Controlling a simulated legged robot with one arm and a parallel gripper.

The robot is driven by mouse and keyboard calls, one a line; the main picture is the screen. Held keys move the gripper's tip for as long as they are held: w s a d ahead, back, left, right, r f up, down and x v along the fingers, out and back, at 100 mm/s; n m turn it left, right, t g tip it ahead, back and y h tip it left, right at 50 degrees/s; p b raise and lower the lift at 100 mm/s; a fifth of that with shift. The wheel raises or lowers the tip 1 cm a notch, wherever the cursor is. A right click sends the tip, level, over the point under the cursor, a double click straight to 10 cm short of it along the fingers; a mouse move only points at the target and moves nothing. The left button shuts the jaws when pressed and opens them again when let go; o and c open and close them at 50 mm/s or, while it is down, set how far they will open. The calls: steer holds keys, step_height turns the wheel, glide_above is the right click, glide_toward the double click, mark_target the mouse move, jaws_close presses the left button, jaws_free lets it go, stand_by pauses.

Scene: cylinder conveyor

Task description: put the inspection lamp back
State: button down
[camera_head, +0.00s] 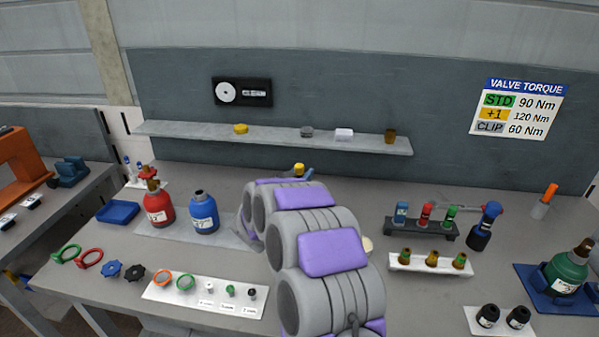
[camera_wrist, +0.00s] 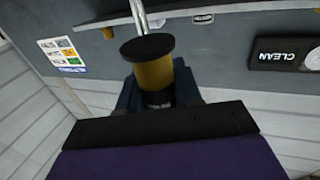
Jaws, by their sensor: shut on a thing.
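My gripper (camera_head: 303,175) is mostly hidden behind my own arm in the head view, in front of the wall shelf. The wrist view shows its dark blue fingers (camera_wrist: 157,98) shut around a yellow cylinder with a black end and a shiny metal rod. This looks like the inspection lamp (camera_wrist: 154,72). In the head view only a small yellow part of the lamp (camera_head: 299,168) shows above the arm. It appears held clear above the bench; the gap to the bench and shelf is hard to judge.
The shelf (camera_head: 270,139) carries a yellow item (camera_head: 240,129), a grey one, a white one and a brown one, with bare stretches between. Red (camera_head: 158,209) and blue (camera_head: 203,213) bottles stand left of my arm. A dark rack (camera_head: 421,228) of small valves stands right.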

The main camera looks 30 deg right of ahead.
steer(key=shift+a+p, duration=0.15)
steer(key=shift+p, duration=0.2)
steer(key=shift+s+d+f, duration=0.1)
steer(key=shift+s+d, duration=0.05)
steer(key=shift+d, duration=0.25)
stand_by(0.3)
steer(key=shift+a, duration=0.45)
steer(key=shift+d+p, duration=0.55)
steer(key=shift+d, duration=0.05)
steer(key=shift+a, duration=0.2)
